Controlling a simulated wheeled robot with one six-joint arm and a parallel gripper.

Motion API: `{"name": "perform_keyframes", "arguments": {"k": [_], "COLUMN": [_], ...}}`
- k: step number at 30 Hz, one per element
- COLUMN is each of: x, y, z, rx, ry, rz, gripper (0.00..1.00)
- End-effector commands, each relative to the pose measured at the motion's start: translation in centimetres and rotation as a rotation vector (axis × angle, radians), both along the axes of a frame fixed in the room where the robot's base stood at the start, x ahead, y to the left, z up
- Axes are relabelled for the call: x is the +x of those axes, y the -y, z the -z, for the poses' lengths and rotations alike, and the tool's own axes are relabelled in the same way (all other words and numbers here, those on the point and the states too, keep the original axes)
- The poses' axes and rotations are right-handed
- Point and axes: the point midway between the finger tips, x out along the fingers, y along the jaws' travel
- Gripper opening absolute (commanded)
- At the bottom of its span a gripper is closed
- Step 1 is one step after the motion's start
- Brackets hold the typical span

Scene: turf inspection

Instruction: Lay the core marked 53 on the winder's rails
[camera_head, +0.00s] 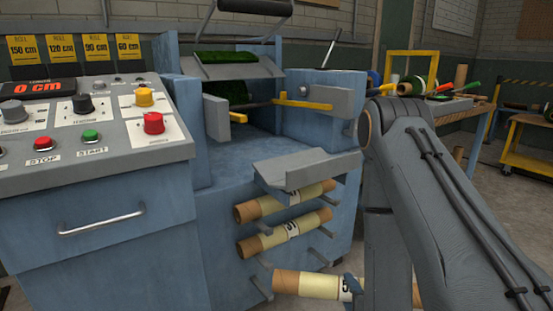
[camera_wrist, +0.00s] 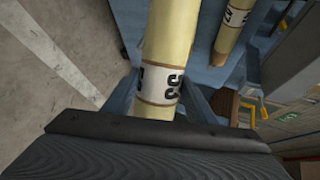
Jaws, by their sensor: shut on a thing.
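The core (camera_head: 305,285) is a cardboard tube with a pale wrapped part and a white label. It lies level at the bottom of the head view, in front of the lower rack. In the wrist view the core (camera_wrist: 167,35) runs up out of the picture, and its label reads 53, turned sideways. My gripper (camera_wrist: 163,98) is shut on it at the label, a blue finger on each side.
Two other labelled cores, an upper one (camera_head: 285,201) and a lower one (camera_head: 284,231), rest on pegs on the winder's front. A grey sloped tray (camera_head: 305,170) juts out above them. The control panel (camera_head: 85,115) stands left. A workbench (camera_head: 480,105) with tools is behind my arm.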

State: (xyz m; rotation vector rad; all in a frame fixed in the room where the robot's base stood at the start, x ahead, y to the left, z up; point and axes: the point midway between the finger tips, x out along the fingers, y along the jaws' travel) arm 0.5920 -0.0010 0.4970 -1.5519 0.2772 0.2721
Motion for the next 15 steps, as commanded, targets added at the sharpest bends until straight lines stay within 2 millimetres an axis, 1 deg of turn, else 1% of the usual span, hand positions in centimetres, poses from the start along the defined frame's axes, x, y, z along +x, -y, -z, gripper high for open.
{"name": "perform_keyframes", "arguments": {"k": [1,15], "x": [-0.5,-3.3], "y": [0.0,-0.2], "z": [-2.0,-11.9], "rx": [0.0,0.0], "ry": [0.002,0.002], "rz": [-0.001,-0.003], "gripper": [0.16,0.16]}}
